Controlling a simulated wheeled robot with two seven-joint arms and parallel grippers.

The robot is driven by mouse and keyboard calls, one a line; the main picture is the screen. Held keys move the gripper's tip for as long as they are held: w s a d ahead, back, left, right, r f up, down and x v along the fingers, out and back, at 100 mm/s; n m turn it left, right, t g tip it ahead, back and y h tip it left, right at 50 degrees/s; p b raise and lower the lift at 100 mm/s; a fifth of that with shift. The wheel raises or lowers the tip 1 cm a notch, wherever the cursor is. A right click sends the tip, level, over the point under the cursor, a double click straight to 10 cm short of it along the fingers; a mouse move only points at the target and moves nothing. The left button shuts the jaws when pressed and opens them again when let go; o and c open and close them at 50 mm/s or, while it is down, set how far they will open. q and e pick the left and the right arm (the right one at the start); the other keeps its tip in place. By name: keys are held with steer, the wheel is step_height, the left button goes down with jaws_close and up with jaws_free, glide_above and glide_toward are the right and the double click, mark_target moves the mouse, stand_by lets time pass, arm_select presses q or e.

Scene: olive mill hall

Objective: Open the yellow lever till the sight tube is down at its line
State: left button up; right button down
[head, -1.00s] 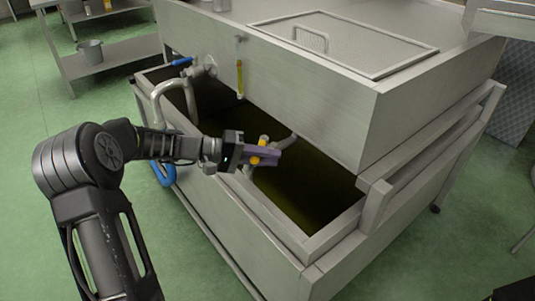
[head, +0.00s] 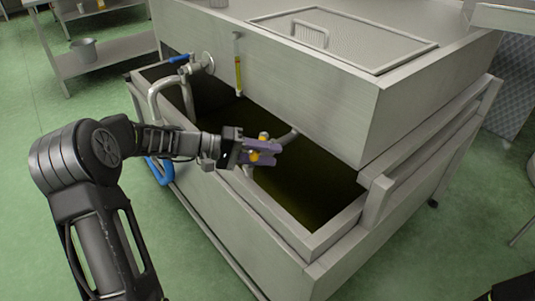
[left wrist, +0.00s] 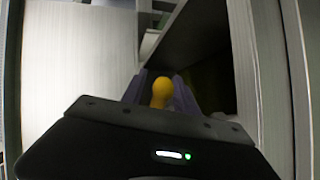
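The yellow lever (head: 263,136) is at the near wall of the steel tank, beside a pipe. My left gripper (head: 264,151) reaches it from the left, with its purple fingers on either side of a yellow part. In the left wrist view a yellow knob (left wrist: 162,92) sits between the two fingers; I cannot tell whether they press on it. The sight tube (head: 238,75) is upright on the hood's front face, with yellow liquid in its lower part. Its line is too small to make out. My right gripper is not in view.
The open tank holds dark liquid (head: 300,190) below the steel hood (head: 300,95). A blue-handled valve (head: 180,58) and a curved pipe (head: 153,98) stand at the tank's left end. A shelf with a bucket (head: 84,50) is at the back left. Green floor is clear in front.

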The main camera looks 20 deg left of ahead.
arm_select(q)
steer(key=shift+a, duration=0.1)
steer(key=v, duration=0.7)
steer(key=shift+s+a, duration=0.25)
steer(key=shift+r, duration=0.1)
steer(key=shift+c, duration=0.4)
